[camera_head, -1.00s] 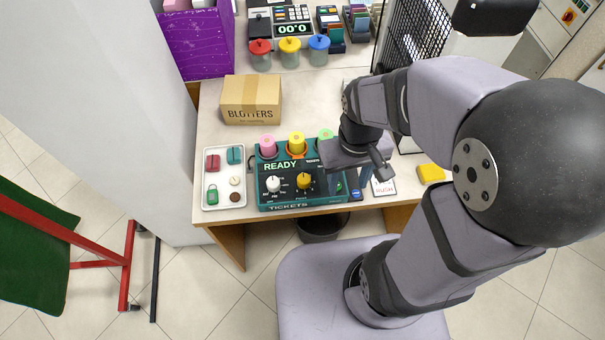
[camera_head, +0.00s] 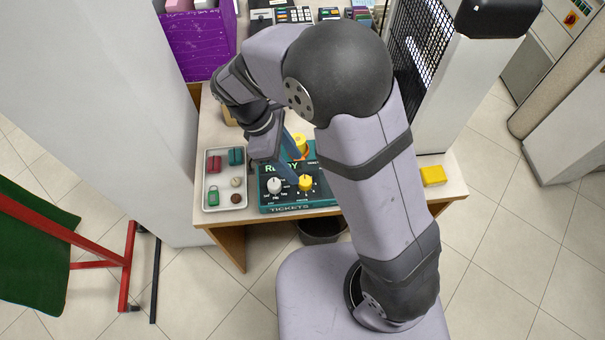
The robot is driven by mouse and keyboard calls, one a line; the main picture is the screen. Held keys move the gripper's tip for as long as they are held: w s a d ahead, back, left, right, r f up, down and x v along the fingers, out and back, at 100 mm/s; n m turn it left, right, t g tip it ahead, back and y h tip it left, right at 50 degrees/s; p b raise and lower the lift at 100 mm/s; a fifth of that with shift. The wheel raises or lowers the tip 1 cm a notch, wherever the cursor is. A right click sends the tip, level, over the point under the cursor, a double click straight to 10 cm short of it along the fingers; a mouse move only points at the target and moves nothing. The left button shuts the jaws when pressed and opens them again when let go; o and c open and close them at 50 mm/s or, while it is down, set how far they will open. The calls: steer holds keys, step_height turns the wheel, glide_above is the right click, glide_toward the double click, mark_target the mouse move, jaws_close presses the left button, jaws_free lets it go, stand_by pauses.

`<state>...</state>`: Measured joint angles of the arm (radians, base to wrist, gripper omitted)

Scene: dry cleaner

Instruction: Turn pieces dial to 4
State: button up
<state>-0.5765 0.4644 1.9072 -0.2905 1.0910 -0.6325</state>
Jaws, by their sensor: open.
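The teal ticket machine (camera_head: 290,207) sits at the front of the counter, with "TICKETS" on its front edge and a green "READY" display partly covered. On its black panel are a white dial (camera_head: 274,186) at left and a yellow dial (camera_head: 306,183) at right. The small print is too blurred to read surely, so I cannot tell the dial's setting. My gripper (camera_head: 300,166) is over the panel with its two blue fingers spread apart and nothing between them. One finger comes down close to the yellow dial; I cannot tell if they touch.
A white tray (camera_head: 208,207) with small items lies left of the machine. A yellow roll (camera_head: 298,143) stands behind the panel. A yellow block (camera_head: 433,176) lies at right. A purple box (camera_head: 195,50) is at back left. My arm hides much of the counter.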

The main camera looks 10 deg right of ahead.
mark_target(306, 180)
steer(key=shift+p+x, duration=0.5)
steer(key=shift+x, duration=2.8)
steer(key=c, duration=1.1)
